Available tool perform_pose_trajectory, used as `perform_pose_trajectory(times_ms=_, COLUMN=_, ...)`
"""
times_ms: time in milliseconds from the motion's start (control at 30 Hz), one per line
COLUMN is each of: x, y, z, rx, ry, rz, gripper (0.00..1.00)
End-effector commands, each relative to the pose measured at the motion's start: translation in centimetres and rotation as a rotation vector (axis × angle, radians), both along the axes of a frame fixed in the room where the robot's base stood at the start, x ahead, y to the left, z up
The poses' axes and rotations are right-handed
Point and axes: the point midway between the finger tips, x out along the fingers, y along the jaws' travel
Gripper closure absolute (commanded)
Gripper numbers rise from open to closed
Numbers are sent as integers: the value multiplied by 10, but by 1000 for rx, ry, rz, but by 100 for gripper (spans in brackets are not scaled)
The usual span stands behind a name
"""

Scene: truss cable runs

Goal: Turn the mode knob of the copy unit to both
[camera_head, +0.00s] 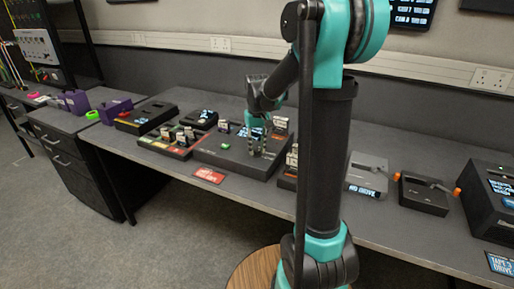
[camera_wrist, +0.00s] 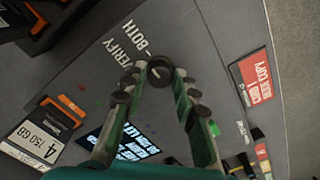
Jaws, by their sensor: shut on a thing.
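The copy unit (camera_head: 218,155) is a wide dark box on the bench in the head view. In the wrist view, its grey top (camera_wrist: 200,35) carries the white words VERIFY and BOTH (camera_wrist: 123,40). My gripper (camera_head: 257,150) points down over the right part of the unit. In the wrist view, my gripper's fingertips (camera_wrist: 158,80) close on the small round dark mode knob (camera_wrist: 161,70), beside the printed words. Which mark the knob points to cannot be told. The knob is hidden by the fingers in the head view.
A lit display (camera_wrist: 128,143) and a cartridge marked 4, 150 GB (camera_wrist: 38,138), lie near my fingers. A red label (camera_head: 208,175) is at the bench's front edge. Other dark units (camera_head: 146,115) stand left; a grey box (camera_head: 367,172) stands right of my arm.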

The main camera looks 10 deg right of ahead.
Motion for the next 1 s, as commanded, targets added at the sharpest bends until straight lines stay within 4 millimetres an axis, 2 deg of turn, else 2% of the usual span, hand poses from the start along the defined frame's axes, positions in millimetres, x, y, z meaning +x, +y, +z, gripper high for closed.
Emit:
perform_pose_trajectory(times_ms=333, x=0, y=0, z=0, rx=0, ry=0, rz=-4, gripper=100)
perform_pose_trajectory(times_ms=367, x=0, y=0, z=0, rx=0, ry=0, rz=-4, gripper=70)
perform_pose_trajectory(times_ms=533, x=0, y=0, z=0, rx=0, ry=0, rz=-3, gripper=50)
perform_pose_trajectory(times_ms=833, x=0, y=0, z=1, rx=0, ry=0, rz=-3, gripper=50)
perform_pose_trajectory(times_ms=1000, x=0, y=0, z=15, rx=0, ry=0, rz=-2, gripper=50)
